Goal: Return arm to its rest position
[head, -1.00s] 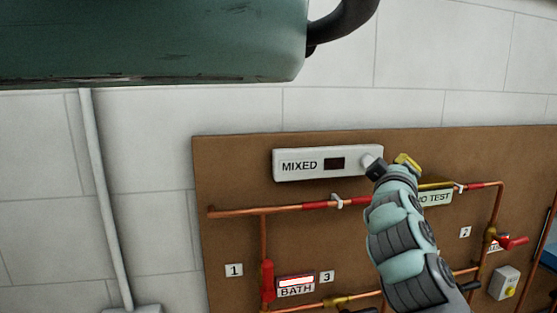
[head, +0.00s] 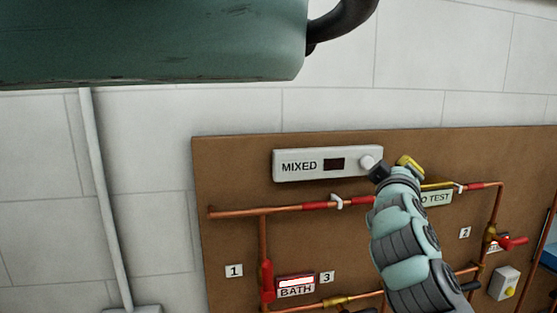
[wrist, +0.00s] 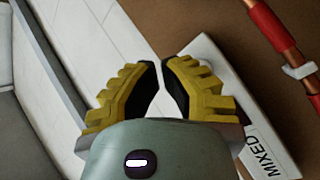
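My gripper (head: 394,167) is just right of the white control box marked MIXED (head: 297,166) on the brown board. In the wrist view, its yellow fingers with black pads (wrist: 160,66) have a narrow gap between their tips, with nothing held. The box's round white knob (head: 367,162) is clear of the fingers in the head view. Part of the box also shows behind the right finger in the wrist view (wrist: 255,140). My arm, with its pale green and grey links, reaches up from the lower right.
The brown board (head: 230,180) carries copper pipes (head: 263,235), a red valve handle (head: 512,242) and a BATH label (head: 296,291). A dark green tank (head: 150,40) with a black pipe (head: 342,22) hangs above left. The white wall (head: 150,150) beside the board is bare except for a pale pipe (head: 103,200).

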